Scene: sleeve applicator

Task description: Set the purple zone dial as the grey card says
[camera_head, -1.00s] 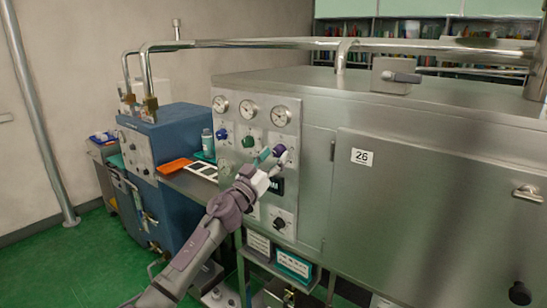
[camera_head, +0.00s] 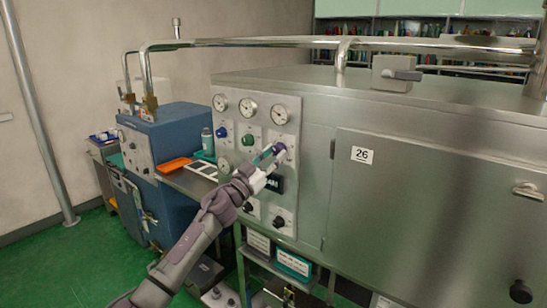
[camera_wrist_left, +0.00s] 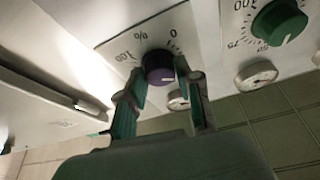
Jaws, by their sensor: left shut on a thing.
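The purple zone dial (camera_head: 279,148) sits on the steel machine's front panel, below the right-hand gauge. In the left wrist view the dial (camera_wrist_left: 158,67) has a printed scale with 100, % and 0 around it. A short white mark shows on its face. My left gripper (camera_head: 270,155) is at the dial, and its two fingers (camera_wrist_left: 154,82) are shut on it from both sides. A pale grey card (camera_head: 258,242) stands in a holder below the panel; its writing is too small to read. My right gripper is out of view.
A green dial (camera_head: 248,140) and a blue dial (camera_head: 221,132) sit left of the purple one. Black knobs (camera_head: 279,222) are lower on the panel. A teal-edged card (camera_head: 293,264) stands beside the grey card. An orange tray (camera_head: 174,164) lies on the left ledge.

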